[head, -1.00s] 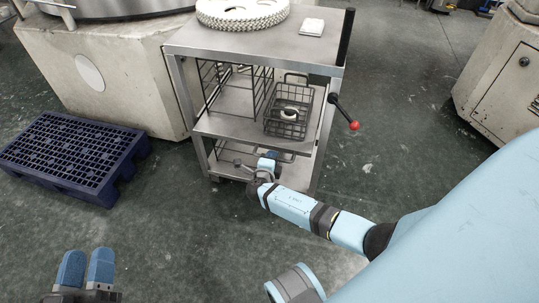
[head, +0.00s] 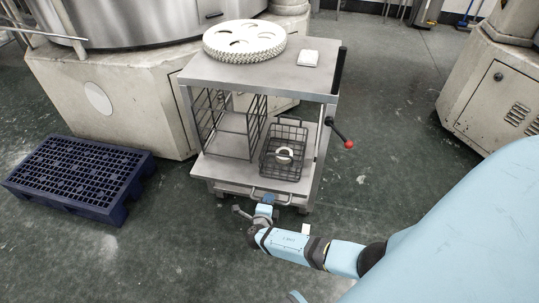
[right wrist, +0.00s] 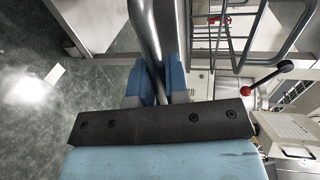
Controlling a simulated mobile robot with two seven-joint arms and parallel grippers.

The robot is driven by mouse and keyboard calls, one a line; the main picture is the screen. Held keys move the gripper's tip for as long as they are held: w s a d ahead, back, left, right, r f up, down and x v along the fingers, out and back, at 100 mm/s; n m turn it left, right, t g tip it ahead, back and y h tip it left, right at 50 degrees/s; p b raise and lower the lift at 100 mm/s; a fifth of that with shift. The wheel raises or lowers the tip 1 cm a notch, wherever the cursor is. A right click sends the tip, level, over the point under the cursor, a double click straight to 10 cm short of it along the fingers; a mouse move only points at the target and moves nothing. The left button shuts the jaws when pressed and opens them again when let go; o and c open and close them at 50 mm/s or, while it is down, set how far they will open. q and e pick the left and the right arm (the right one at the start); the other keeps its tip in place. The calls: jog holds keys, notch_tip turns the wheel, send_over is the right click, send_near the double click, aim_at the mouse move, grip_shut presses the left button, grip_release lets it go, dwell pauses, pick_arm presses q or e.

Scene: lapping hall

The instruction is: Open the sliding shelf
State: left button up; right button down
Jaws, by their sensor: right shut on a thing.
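The sliding shelf (head: 232,174) is the middle level of a metal cart (head: 205,72). It sticks out toward me past the cart's front posts. A bar handle (head: 283,201) is on its front edge. My right gripper (head: 267,203) is at this handle. In the right wrist view, the blue fingers of my right gripper (right wrist: 160,82) are shut on the metal bar handle (right wrist: 146,30). The fingertips are partly hidden in the head view. My left gripper is not in view.
A wire rack (head: 204,118) and a wire basket (head: 268,160) with a white ring stand on the shelf. A red-knobbed lever (head: 348,145) sticks out at the cart's right. A blue pallet (head: 75,172) lies at left. The floor in front is clear.

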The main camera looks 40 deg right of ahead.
pick_arm(q)
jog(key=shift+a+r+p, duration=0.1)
jog(key=shift+p, duration=0.45)
pick_arm(e)
jog(key=shift+f+v, duration=0.15)
jog(key=shift+v, duration=0.55)
jog(key=shift+f+v, duration=0.15)
jog(key=shift+v, duration=0.55)
jog(key=c, duration=1.1)
grip_release()
jog(key=shift+c, duration=0.2)
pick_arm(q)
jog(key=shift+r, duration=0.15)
pick_arm(e)
jog(key=shift+s, duration=0.1)
